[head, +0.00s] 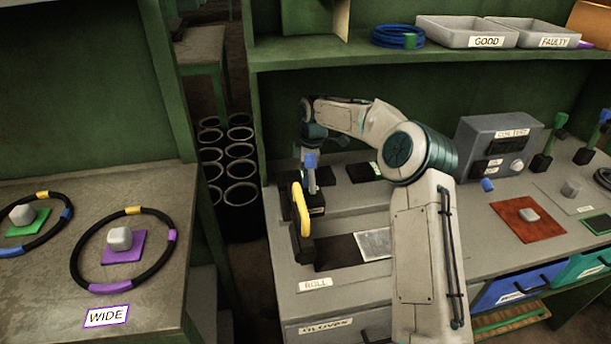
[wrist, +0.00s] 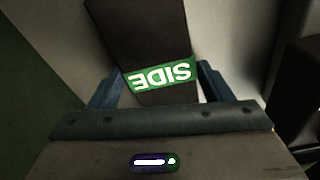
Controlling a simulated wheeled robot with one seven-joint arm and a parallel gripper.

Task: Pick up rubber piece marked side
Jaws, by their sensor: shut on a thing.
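The rubber piece marked SIDE (wrist: 140,35) is a dark flat strip with a green label in white letters, upside down in the wrist view. My gripper (wrist: 158,86) has its two blue fingers on either side of this piece, at the label, and is shut on it. In the head view my gripper (head: 310,162) points down over the left part of the bench, behind a yellow handle. The held piece is hard to make out there among dark parts below the fingers.
The yellow handle (head: 301,210) stands close to my gripper. Dark pieces (head: 362,172) lie right of it on the bench. A grey box (head: 490,135) stands farther right. GOOD (head: 462,30) and FAULTY (head: 530,31) trays sit on the shelf above. A side table (head: 40,290) holds black rings.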

